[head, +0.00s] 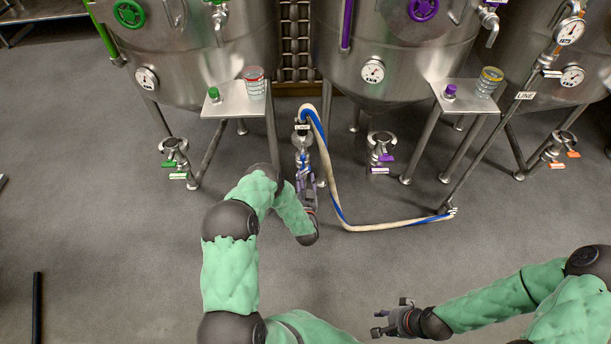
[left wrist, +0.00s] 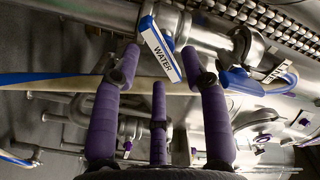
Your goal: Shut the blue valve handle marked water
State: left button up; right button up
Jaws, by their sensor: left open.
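The blue valve handle marked WATER (left wrist: 162,52) shows in the left wrist view, its white label tilted between the fingertips. In the head view, a small blue part (head: 304,160) sits below the top of the pipework, just ahead of my left gripper. My left gripper (head: 306,186) is open; in the left wrist view its purple fingers (left wrist: 159,64) stand on either side of the label. I cannot tell whether they touch the handle. A second blue handle (left wrist: 240,82) with a small white label is to the right. My right gripper (head: 389,316) is open and empty over the floor.
A cream and blue hose (head: 338,200) loops from the pipework onto the floor at right. Steel tanks (head: 385,55) on legs stand behind. Side shelves (head: 237,104) hold cups. Valves with green handles (head: 177,176) and purple handles (head: 387,158) flank the pipework. The front floor is clear.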

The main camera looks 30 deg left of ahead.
aim_at(304, 174)
pick_arm(q)
jog(key=shift+b+x, duration=0.45)
jog(key=shift+x, duration=1.3)
grip_shut()
jog(key=shift+m, duration=0.3)
jog(key=m, duration=0.3)
jog(key=shift+m, duration=0.3)
jog(key=shift+f+m, duration=0.15)
jog(key=shift+m, duration=2.15)
jog(key=shift+s, duration=0.1)
